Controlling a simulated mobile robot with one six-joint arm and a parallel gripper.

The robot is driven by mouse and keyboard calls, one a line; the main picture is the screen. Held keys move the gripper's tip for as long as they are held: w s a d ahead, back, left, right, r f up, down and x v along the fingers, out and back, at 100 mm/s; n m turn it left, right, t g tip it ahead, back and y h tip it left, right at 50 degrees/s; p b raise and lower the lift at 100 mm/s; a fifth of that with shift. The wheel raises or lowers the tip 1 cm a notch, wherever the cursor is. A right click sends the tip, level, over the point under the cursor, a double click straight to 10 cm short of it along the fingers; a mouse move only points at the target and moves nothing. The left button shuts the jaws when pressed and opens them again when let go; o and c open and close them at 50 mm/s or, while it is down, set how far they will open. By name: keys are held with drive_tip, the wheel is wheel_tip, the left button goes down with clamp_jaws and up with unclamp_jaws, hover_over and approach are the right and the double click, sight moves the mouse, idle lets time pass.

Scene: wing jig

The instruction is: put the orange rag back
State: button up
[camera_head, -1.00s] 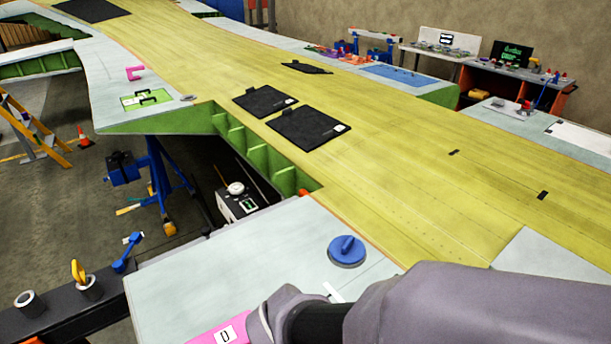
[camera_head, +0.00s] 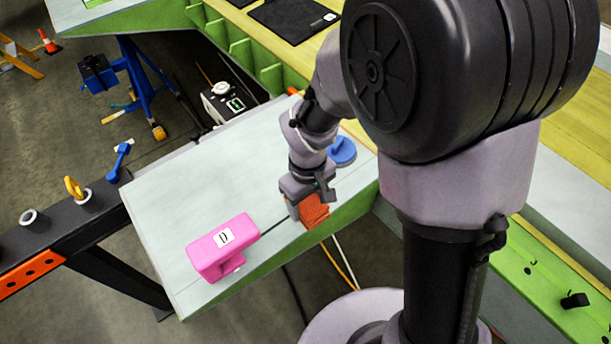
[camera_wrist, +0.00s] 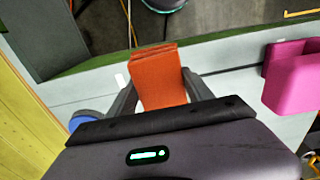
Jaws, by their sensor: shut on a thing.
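The orange rag (camera_head: 314,213) is a folded, blocky cloth at the front edge of the pale grey wing panel (camera_head: 190,190). My gripper (camera_head: 308,205) points down and is shut on it. In the wrist view the orange rag (camera_wrist: 160,78) sits between the two dark fingers of my gripper (camera_wrist: 160,90). I cannot tell whether the rag touches the panel or hangs just above it.
A blue suction-cup-like disc (camera_head: 341,152) lies behind my gripper. A dark beam (camera_head: 85,215) with a yellow-handled tool (camera_head: 75,188) runs at left. The panel's left part is clear.

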wheel_tip(320, 180, down, 2)
drive_tip(key=shift+w, duration=0.2)
drive_tip(key=shift+s, duration=0.15)
drive_tip(key=shift+f, duration=0.15)
drive_tip(key=o, duration=1.2)
